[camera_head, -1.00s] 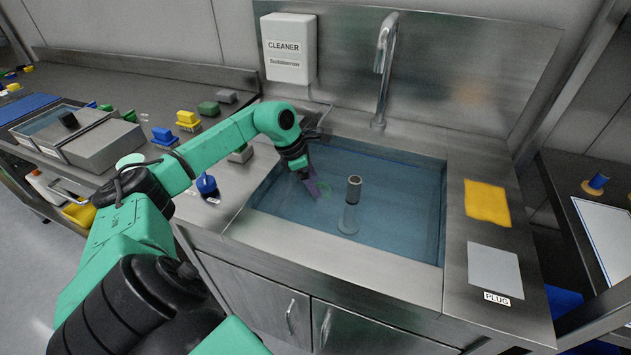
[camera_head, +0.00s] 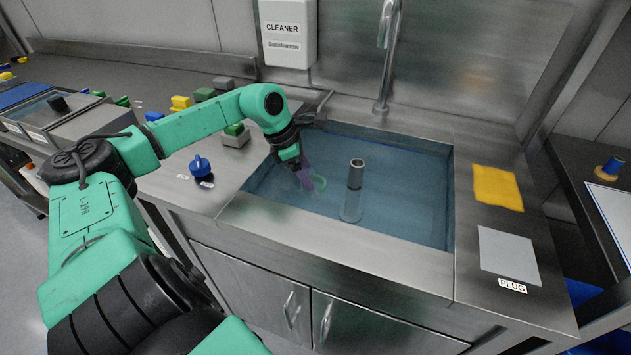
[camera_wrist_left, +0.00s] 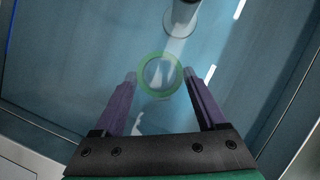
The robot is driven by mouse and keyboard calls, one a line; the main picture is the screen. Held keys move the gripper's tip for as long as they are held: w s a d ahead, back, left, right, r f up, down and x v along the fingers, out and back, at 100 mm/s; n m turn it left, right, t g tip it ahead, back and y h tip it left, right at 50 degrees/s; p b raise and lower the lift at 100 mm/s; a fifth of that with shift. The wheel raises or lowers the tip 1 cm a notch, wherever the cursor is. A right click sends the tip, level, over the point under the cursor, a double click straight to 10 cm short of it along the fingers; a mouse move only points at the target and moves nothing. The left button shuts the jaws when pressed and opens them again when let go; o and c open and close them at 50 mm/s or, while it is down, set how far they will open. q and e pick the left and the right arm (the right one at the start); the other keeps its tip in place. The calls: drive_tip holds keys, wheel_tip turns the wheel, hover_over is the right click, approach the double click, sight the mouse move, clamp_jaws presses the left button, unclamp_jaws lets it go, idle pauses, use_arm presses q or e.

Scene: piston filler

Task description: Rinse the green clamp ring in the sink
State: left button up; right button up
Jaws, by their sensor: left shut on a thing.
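The green clamp ring (camera_head: 319,184) is in the water-filled sink (camera_head: 400,228), left of the upright standpipe (camera_head: 354,188). In the left wrist view the ring (camera_wrist_left: 160,75) lies between the two purple fingertips. My left gripper (camera_head: 311,181) reaches down into the sink and is shut on the ring. The ring and fingertips look under the water, though the exact depth cannot be told. The standpipe (camera_wrist_left: 181,18) is just beyond the ring in the wrist view. My right gripper is not in view.
A tap (camera_head: 386,60) rises behind the sink. A cleaner dispenser (camera_head: 288,32) hangs on the wall. A yellow cloth (camera_head: 497,187) and a grey plate marked PLUG (camera_head: 508,255) lie to the right. A blue-knobbed part (camera_head: 201,168) stands left of the sink.

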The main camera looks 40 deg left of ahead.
use_arm(q)
drive_tip(key=shift+s+d+f+b, duration=0.1)
drive_tip(key=shift+s+d+b, duration=0.15)
drive_tip(key=shift+b, duration=0.4)
wheel_tip(320, 180, up, 10)
drive_tip(key=p, duration=1)
drive_tip(key=shift+r, duration=0.2)
idle(0.4)
wheel_tip(320, 180, up, 4)
drive_tip(key=p, duration=0.4)
